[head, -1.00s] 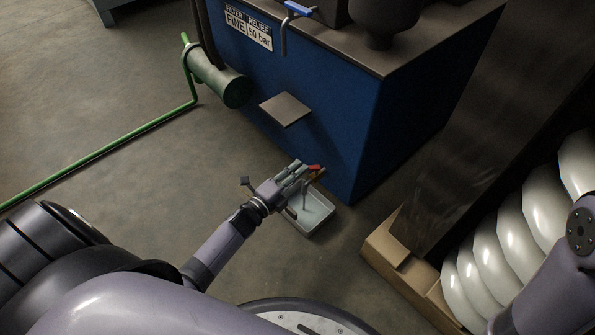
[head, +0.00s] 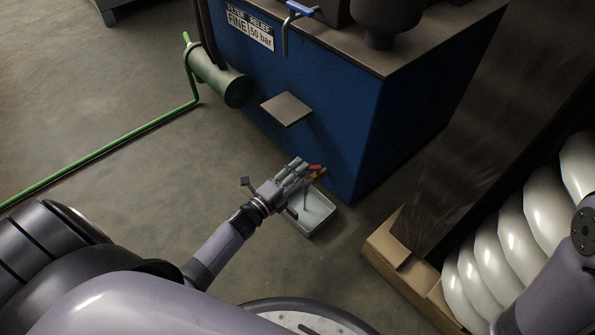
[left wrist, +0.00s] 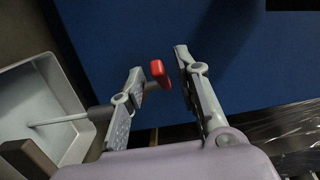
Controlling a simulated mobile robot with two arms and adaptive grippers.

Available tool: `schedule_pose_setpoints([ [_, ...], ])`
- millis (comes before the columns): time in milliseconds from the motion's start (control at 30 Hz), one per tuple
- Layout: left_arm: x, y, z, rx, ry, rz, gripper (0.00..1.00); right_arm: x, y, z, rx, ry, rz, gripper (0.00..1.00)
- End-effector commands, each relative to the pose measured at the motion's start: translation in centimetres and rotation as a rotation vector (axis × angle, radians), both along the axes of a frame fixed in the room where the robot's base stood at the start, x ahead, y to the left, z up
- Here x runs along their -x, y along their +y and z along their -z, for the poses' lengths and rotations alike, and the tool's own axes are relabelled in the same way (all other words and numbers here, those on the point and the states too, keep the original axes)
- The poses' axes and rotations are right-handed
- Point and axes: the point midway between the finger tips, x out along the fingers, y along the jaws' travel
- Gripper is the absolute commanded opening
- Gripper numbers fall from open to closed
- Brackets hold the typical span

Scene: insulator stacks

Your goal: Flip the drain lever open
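The drain lever has a red handle (head: 316,168) and sits low at the near side of the blue tank (head: 340,130), on a brass-coloured valve (head: 321,177). My left gripper (head: 300,171) is at the lever, above a tray. In the left wrist view the red handle (left wrist: 159,73) shows between the two spread fingertips, with a visible gap on each side. The gripper is open and holds nothing. The valve body is hidden in the wrist view. My right gripper is out of view; only part of my right arm shows at the right edge.
A grey drip tray (head: 319,232) stands on the floor under my left gripper. A small plate (head: 286,109) juts from the tank above. A green cylinder and pipe (head: 215,75) are at the left. White insulators (head: 505,245) and a wooden base (head: 385,245) stand at the right.

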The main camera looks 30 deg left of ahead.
Motion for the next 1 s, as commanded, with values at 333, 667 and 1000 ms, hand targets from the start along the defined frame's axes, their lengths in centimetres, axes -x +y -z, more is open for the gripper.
schedule_pose_setpoints([
  [333, 6.4, 1.5, 0.2, -0.001, 0.006, -0.001, 0.3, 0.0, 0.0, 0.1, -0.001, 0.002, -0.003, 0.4],
  [667, 11.0, 2.6, 0.1, 0.0, 0.002, -0.002, 0.3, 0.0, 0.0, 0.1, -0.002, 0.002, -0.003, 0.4],
  [1000, 11.5, 2.7, 0.0, 0.0, 0.001, -0.001, 0.3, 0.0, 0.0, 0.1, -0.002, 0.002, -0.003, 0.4],
])
